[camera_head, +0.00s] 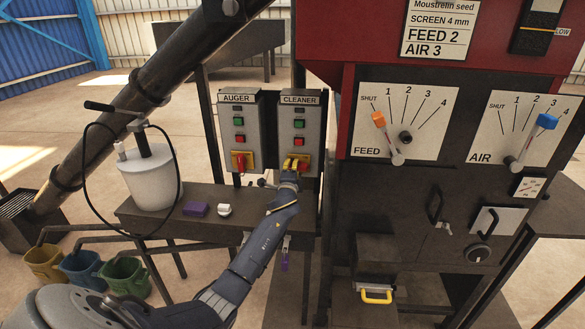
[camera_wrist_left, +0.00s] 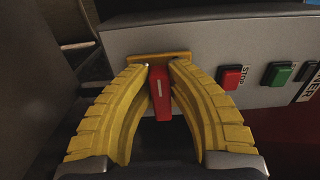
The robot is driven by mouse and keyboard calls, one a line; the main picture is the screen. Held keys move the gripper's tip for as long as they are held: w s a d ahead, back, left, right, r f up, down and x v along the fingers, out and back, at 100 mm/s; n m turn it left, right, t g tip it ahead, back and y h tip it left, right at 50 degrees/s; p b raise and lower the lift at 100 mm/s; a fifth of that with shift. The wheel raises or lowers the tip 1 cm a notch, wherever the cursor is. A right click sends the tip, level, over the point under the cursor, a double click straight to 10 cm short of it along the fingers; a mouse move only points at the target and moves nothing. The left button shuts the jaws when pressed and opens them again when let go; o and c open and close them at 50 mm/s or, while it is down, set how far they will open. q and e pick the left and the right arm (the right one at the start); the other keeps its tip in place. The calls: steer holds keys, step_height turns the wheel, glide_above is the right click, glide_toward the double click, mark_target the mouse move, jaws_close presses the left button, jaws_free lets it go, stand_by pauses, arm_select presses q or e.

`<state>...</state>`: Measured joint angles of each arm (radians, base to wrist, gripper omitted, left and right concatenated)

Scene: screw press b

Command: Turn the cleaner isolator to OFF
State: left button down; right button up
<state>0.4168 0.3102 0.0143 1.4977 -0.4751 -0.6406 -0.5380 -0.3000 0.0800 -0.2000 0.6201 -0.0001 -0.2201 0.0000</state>
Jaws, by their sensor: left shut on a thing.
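The cleaner box (camera_head: 313,122) is a grey panel labelled CLEANER, with a green and a red button above its isolator. The isolator has a red handle (camera_wrist_left: 160,92) with a white mark, on a yellow plate (camera_wrist_left: 150,58). My left gripper (camera_head: 296,163) is at the isolator in the head view and hides most of it. In the left wrist view the yellow fingers of my left gripper (camera_wrist_left: 160,75) are closed around the red handle, one on each side. I cannot read the isolator's ON or OFF lettering. My right gripper is not in view.
The AUGER box (camera_head: 238,122) with its own red isolator handle (camera_head: 239,161) stands close on the left. A bench (camera_head: 160,218) below carries a white canister (camera_head: 150,178), a purple block (camera_head: 196,209) and a white knob. The FEED and AIR lever panels are on the right.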

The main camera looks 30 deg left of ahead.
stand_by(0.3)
arm_select(q)
steer(key=c, duration=1.3)
jaws_free()
